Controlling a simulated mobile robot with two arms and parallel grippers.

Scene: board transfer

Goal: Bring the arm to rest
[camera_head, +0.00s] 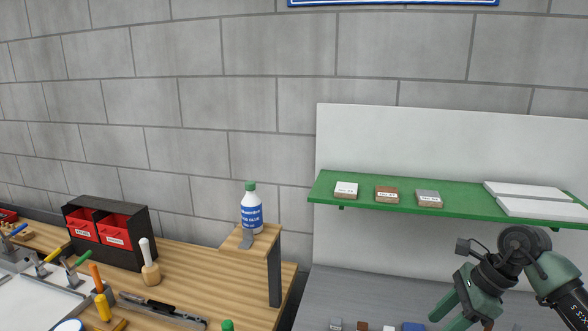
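My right arm comes in from the lower right, in front of the grey bench and below the green shelf. Its gripper (447,318) points down and to the left. Two green fingers show with a gap between them, and nothing is seen held there. The fingertips are close to the bottom edge of the picture, one of them partly cut off. My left arm and gripper are not in view.
The green shelf (330,189) carries three labelled blocks and white boards (540,208). Small blocks lie on the grey bench (350,295) near the bottom edge. The wooden bench (205,282) at left holds tools, red bins (114,230) and a glue bottle (251,210) on a stand.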

